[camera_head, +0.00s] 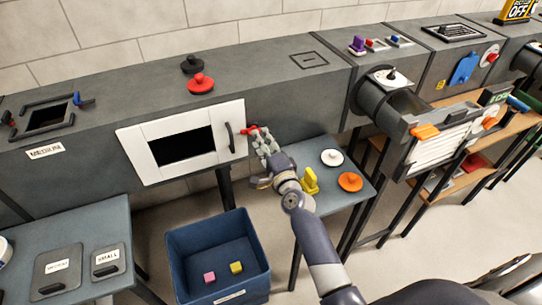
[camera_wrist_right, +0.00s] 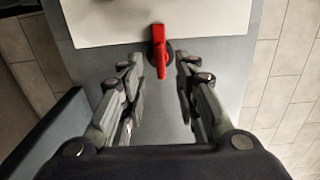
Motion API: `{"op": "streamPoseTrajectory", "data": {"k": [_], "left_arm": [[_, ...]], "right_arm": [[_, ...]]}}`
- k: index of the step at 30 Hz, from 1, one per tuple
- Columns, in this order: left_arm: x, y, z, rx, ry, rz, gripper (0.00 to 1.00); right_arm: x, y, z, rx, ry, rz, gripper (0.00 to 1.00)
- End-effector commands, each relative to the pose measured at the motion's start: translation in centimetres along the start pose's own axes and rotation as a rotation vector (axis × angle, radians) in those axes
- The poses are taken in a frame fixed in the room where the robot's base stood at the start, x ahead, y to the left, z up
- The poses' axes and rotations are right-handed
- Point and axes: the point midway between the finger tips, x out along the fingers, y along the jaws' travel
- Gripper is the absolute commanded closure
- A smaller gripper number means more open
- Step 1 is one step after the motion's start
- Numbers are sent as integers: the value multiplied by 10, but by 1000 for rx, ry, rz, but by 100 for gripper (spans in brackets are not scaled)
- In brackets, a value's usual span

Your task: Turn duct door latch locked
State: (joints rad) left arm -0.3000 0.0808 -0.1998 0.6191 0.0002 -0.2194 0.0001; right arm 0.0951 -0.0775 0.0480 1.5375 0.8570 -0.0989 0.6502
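The white duct door (camera_head: 160,164) with a dark window lies against the grey duct front and looks shut. Its black handle (camera_head: 229,136) is on the right side. The red latch (camera_head: 250,131) is just right of the door's upper right edge. My right gripper (camera_head: 262,141) is at the latch and partly covers the duct there. In the right wrist view, the red latch (camera_wrist_right: 159,52) points along the view on a dark round base, with its top at the white door panel's edge (camera_wrist_right: 215,18). The right gripper (camera_wrist_right: 160,68) is open, fingers on either side of the latch, with visible gaps. My left gripper is out of view.
A blue bin (camera_head: 218,258) with a pink and a yellow block stands below the door. A side table (camera_head: 335,190) right of my gripper holds a yellow item, a white disc and an orange disc. Red and black knobbed discs (camera_head: 200,83) sit on the duct top.

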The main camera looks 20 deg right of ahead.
Motion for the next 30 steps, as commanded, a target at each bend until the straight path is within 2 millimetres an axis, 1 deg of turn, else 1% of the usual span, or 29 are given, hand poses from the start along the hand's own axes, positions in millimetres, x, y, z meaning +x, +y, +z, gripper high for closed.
{"op": "streamPoseTrajectory", "data": {"k": [1, 6, 9, 12, 18, 30], "left_arm": [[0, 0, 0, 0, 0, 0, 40], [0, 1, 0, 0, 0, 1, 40], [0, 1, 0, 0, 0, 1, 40], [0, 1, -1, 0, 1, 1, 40], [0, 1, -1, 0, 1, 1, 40], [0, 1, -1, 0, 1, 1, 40]], "right_arm": [[-13, 2, 0, 1, 1, 3, 71], [-47, 2, 0, 0, 1, 2, 71], [-64, 1, 0, 0, 0, 2, 71], [-76, 1, 0, 0, 0, 2, 71], [-87, 0, 0, 0, 0, 1, 71], [-87, 0, 0, 0, 0, 0, 71]]}}
